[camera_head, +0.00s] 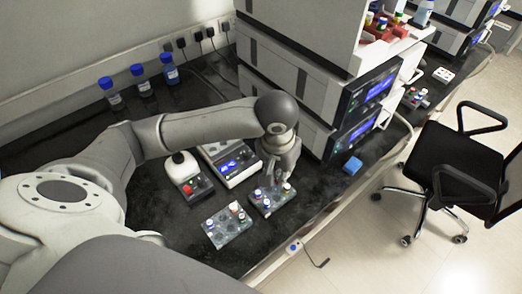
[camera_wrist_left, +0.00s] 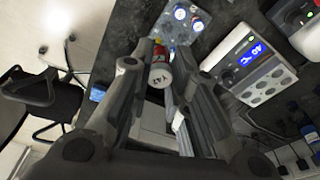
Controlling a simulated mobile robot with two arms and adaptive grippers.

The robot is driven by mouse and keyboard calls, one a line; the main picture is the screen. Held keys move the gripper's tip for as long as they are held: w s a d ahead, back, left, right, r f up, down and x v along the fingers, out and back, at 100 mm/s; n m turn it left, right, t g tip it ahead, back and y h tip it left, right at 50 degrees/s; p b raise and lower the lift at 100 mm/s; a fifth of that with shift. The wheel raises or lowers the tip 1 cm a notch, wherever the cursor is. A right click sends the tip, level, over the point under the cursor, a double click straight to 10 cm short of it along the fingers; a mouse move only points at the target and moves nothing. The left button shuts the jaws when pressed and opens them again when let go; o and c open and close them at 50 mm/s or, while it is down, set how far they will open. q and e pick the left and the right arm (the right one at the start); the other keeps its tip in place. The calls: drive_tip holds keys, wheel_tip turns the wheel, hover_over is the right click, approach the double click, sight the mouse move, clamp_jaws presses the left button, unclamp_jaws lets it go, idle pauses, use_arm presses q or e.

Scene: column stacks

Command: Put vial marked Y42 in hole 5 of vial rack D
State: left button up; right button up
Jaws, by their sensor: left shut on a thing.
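My left gripper (camera_head: 277,182) is over the right-hand vial rack (camera_head: 282,205). It is shut on a vial marked Y42 (camera_wrist_left: 159,79), which shows between the fingers in the left wrist view with a white label and red at one end. I cannot make out this vial in the head view. The right-hand rack holds vials with blue and other caps. A second vial rack (camera_head: 228,237) stands to its left with several vials. The rack letters and hole numbers are not readable.
Tall stacked instruments (camera_head: 300,85) rise behind my gripper. The bench's front edge is close to the racks.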

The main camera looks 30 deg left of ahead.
wheel_tip(320, 180, up, 5)
drive_tip(key=p, duration=0.4)
use_arm(q)
drive_tip(key=shift+m, duration=0.4)
drive_tip(key=w+a+f+b, duration=0.1)
drive_tip(key=a+f, duration=0.1)
drive_tip(key=f, duration=0.2)
drive_tip(key=w+a+f+b, duration=0.1)
drive_tip(key=w+f, duration=0.1)
drive_tip(key=f, duration=0.3)
drive_tip(key=w+a+f+b, duration=0.1)
drive_tip(key=w+a+f, duration=0.1)
drive_tip(key=f, duration=0.3)
drive_tip(key=shift+a+f+b, duration=0.25)
drive_tip(key=shift+a+b, duration=0.1)
drive_tip(key=shift+b, duration=0.05)
drive_tip(key=shift+f+b, duration=0.35)
drive_tip(key=shift+b, duration=0.2)
use_arm(e)
drive_tip(key=f, duration=0.5)
drive_tip(key=shift+d, duration=0.2)
use_arm(q)
drive_tip(key=shift+p, duration=0.3)
use_arm(e)
drive_tip(key=shift+r, duration=0.3)
drive_tip(key=shift+a+r, duration=0.15)
drive_tip(key=shift+r, duration=0.05)
drive_tip(key=shift+a, duration=0.1)
